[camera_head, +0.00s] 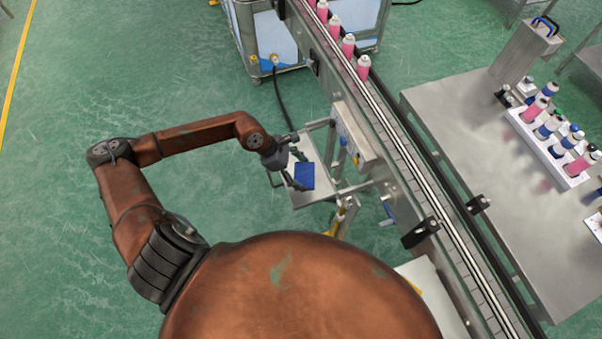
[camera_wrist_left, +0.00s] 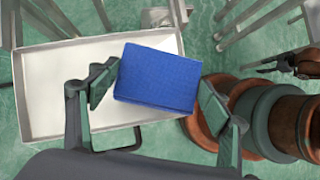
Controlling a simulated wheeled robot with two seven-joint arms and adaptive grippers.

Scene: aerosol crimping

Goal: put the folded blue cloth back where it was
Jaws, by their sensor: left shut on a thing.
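The folded blue cloth (camera_head: 304,176) is a small flat rectangle over the grey metal tray shelf (camera_head: 309,200) beside the conveyor. My left gripper (camera_head: 292,170) is at the cloth in the head view. In the left wrist view the blue cloth (camera_wrist_left: 157,77) sits between the two dark fingers of my left gripper (camera_wrist_left: 158,92), which are shut on it. The white-bottomed tray (camera_wrist_left: 62,92) lies behind and below the cloth. I cannot tell how far the cloth is above the tray.
The conveyor (camera_head: 405,165) runs past the tray shelf with several pink cans (camera_head: 348,45). A steel table (camera_head: 480,150) at right holds a white rack of bottles (camera_head: 530,138). A control box (camera_head: 353,133) stands beside the shelf. Green floor at left is clear.

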